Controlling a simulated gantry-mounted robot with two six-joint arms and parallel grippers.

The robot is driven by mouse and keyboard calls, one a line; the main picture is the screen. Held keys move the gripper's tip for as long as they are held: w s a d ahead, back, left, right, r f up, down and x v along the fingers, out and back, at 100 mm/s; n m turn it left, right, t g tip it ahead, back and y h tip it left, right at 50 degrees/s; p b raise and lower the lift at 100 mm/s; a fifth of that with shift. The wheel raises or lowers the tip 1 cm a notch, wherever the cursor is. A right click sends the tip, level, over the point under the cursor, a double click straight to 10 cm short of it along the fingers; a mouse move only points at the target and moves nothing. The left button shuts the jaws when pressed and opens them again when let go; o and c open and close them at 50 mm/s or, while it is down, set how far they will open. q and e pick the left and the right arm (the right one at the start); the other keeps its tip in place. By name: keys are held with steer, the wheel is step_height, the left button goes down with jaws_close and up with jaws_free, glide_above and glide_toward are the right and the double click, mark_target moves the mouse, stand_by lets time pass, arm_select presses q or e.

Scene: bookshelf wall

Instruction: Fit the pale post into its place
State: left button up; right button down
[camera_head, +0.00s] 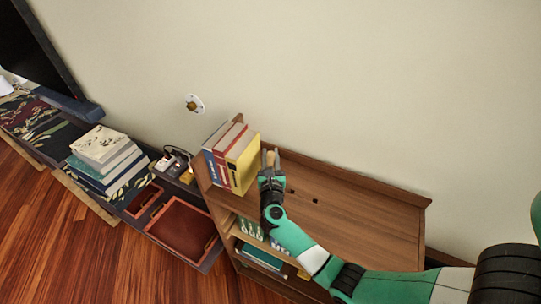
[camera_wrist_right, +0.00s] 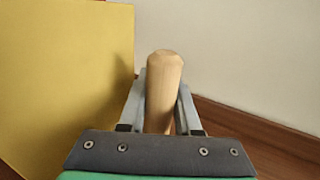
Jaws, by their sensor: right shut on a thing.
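The pale post (camera_wrist_right: 163,88) is a light wooden peg with a faceted end. My right gripper (camera_head: 270,164) is shut on it, with one finger on each side in the right wrist view. In the head view the gripper is above the wooden bookshelf's top (camera_head: 365,205), just right of the yellow book (camera_head: 242,162); the post is small there and partly hidden by the fingers. Two small dark holes (camera_head: 315,200) show in the shelf top, to the right of the gripper. I cannot tell which is the post's place. My left gripper is not in view.
Several upright books stand at the shelf top's left end, close beside the gripper; the yellow cover (camera_wrist_right: 65,80) fills the wrist view's left. The wall is behind. The shelf top's right side is clear. A low bench with a red tray (camera_head: 182,228) and stacked books (camera_head: 105,160) stands left.

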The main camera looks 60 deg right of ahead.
steer(key=shift+f+b, duration=0.5)
steer(key=shift+f, duration=0.05)
stand_by(0.8)
steer(key=c, duration=0.5)
jaws_free()
steer(key=v, duration=1.1)
steer(key=shift+s+a, duration=0.15)
steer(key=shift+a, duration=0.15)
